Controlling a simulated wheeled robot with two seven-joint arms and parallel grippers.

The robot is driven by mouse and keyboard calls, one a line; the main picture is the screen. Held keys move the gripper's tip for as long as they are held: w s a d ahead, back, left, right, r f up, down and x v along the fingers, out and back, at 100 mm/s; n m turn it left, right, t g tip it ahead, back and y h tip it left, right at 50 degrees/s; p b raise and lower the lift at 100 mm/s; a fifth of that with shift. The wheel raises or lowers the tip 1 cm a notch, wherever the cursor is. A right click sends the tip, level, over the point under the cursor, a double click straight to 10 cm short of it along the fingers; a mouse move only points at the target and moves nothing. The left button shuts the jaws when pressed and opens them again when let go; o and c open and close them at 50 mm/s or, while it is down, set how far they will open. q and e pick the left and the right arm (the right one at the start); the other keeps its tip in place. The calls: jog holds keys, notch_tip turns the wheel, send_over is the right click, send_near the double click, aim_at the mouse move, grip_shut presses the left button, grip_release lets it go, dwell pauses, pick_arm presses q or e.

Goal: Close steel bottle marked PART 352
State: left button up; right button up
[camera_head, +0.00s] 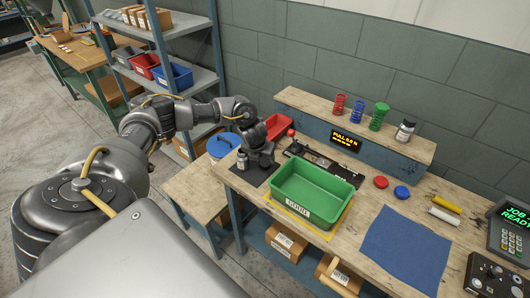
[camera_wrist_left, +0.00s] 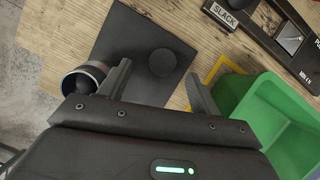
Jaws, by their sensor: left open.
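A small steel bottle (camera_head: 242,160) with a pale label stands upright at the table's left end; its number is too small to read. The left wrist view shows a steel bottle (camera_wrist_left: 84,82) from above, with a dark, open-looking top, just outside the left finger. A round black disc, seemingly a lid (camera_wrist_left: 162,62), lies on a black mat (camera_wrist_left: 125,40). My left gripper (camera_head: 262,160) points down over the mat (camera_head: 252,173), beside the bottle. In the left wrist view my left gripper (camera_wrist_left: 160,85) is open and empty, its fingers either side of the disc. My right gripper is out of view.
A green bin (camera_head: 312,190) stands right of my left gripper. A dark fixture (camera_head: 325,165) and red tray (camera_head: 279,127) are behind. The raised shelf (camera_head: 350,125) holds coloured springs and another labelled bottle (camera_head: 405,130) with a black cap. A blue cloth (camera_head: 405,245) lies at right.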

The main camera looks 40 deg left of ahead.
aim_at(265, 163)
pick_arm(q)
jog(key=x, duration=0.2)
jog(key=p+x, duration=0.1)
jog(key=shift+d+f, duration=0.3)
jog(key=shift+w+f, duration=0.15)
jog(key=shift+f, duration=0.2)
jog(key=c, duration=1)
jog(key=shift+c, duration=0.2)
jog(key=shift+r, duration=0.1)
